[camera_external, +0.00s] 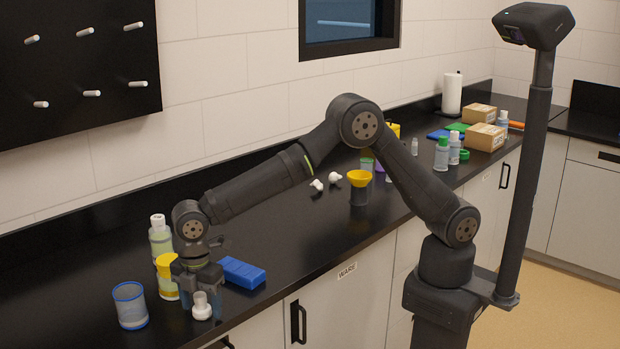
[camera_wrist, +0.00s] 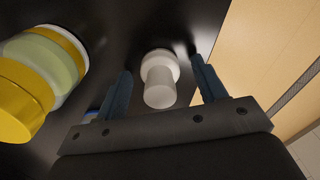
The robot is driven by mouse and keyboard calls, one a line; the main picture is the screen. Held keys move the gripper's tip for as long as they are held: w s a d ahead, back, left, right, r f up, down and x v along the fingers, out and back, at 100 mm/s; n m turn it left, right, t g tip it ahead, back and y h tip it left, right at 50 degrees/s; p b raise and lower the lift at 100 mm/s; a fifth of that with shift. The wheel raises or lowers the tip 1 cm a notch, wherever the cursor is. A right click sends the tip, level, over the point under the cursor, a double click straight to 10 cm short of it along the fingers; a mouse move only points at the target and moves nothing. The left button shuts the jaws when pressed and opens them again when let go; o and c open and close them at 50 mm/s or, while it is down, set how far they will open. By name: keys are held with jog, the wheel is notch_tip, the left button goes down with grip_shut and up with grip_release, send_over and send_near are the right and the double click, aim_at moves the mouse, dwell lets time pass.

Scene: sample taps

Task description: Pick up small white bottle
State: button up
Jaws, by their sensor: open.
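A small white bottle-like piece (camera_external: 202,306) with a wide round base and a narrower top stands near the counter's front edge. In the wrist view it (camera_wrist: 160,82) lies between my two fingers. My gripper (camera_external: 198,284) points down and is open over it, with a finger on either side. In the wrist view, gaps show between the bottle and both fingers of my gripper (camera_wrist: 162,65), so nothing is held. In the external view my gripper partly hides the space just behind the bottle.
A yellow-capped bottle (camera_external: 167,278) stands close left of my gripper, with a clear blue-rimmed beaker (camera_external: 130,306) beyond it. A white-capped bottle (camera_external: 161,241) and a blue block (camera_external: 241,272) are nearby. The counter's front edge is close. Two white pieces (camera_external: 335,178) (camera_external: 317,186) lie farther back.

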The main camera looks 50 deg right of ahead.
jog(key=c, duration=1.1)
jog(key=shift+r, duration=0.1)
